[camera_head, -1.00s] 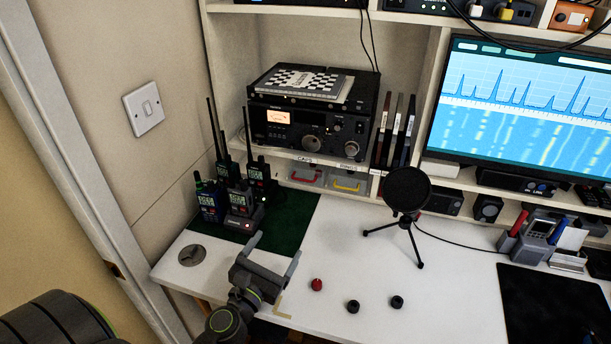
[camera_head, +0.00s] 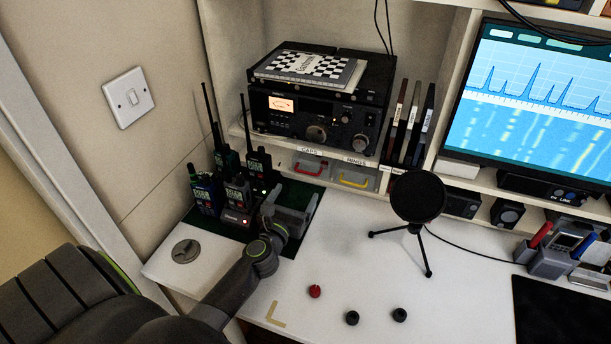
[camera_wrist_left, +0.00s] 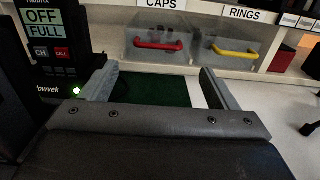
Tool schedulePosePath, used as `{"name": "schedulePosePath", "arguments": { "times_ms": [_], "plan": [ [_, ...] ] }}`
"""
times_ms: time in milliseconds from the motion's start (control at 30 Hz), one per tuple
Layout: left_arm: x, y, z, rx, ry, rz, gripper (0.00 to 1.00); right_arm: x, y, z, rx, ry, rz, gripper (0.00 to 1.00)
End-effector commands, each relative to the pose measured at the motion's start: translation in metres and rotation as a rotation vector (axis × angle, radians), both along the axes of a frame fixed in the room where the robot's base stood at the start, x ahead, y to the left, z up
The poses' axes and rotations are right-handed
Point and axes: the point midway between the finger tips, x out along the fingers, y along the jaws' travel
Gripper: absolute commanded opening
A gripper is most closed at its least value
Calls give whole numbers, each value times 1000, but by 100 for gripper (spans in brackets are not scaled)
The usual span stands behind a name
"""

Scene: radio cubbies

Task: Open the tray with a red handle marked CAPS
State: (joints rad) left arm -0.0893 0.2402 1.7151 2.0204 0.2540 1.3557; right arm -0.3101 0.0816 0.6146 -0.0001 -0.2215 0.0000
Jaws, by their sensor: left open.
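The tray with a red handle (camera_head: 306,169) sits under the CAPS label (camera_head: 310,152), in the low cubby below the radio. It looks shut; in the left wrist view its red handle (camera_wrist_left: 158,44) is ahead, between the fingers' directions. My left gripper (camera_head: 290,205) is open and empty over the green mat, in front of the tray and apart from it. In the left wrist view both fingers (camera_wrist_left: 160,88) point toward the trays, with the mat between them. My right gripper is not in view.
The RINGS tray with a yellow handle (camera_head: 354,180) is just right. Several handheld radios (camera_head: 236,195) stand close left of my gripper. A tripod disc (camera_head: 418,197) stands to the right. Red (camera_head: 314,291) and black knobs (camera_head: 352,317) lie on the white desk.

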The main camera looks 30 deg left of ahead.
Motion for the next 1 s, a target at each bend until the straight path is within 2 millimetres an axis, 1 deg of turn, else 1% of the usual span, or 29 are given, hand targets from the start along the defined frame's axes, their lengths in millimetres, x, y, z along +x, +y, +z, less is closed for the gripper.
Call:
{"name": "schedulePosePath", "arguments": {
  "times_ms": [33, 200, 300, 433, 600, 867, 900, 1000],
  "plan": [
    [11, 2, 0, 1, -2, -1, 82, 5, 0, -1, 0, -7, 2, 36],
    [43, 10, -1, 1, -1, 0, 82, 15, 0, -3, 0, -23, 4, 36],
    [58, 14, 0, 2, -1, 0, 82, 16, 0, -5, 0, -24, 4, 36],
    [72, 17, -1, 2, -1, -1, 82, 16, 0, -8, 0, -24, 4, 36],
    [81, 19, 0, 0, 0, 0, 82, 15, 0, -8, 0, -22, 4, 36],
    [82, 20, 0, 0, 0, 0, 82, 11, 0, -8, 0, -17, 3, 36],
    [82, 20, 0, 0, 0, 0, 79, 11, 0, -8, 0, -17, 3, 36],
    [81, 20, 0, 0, 0, -1, 66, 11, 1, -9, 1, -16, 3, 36]
  ]
}}
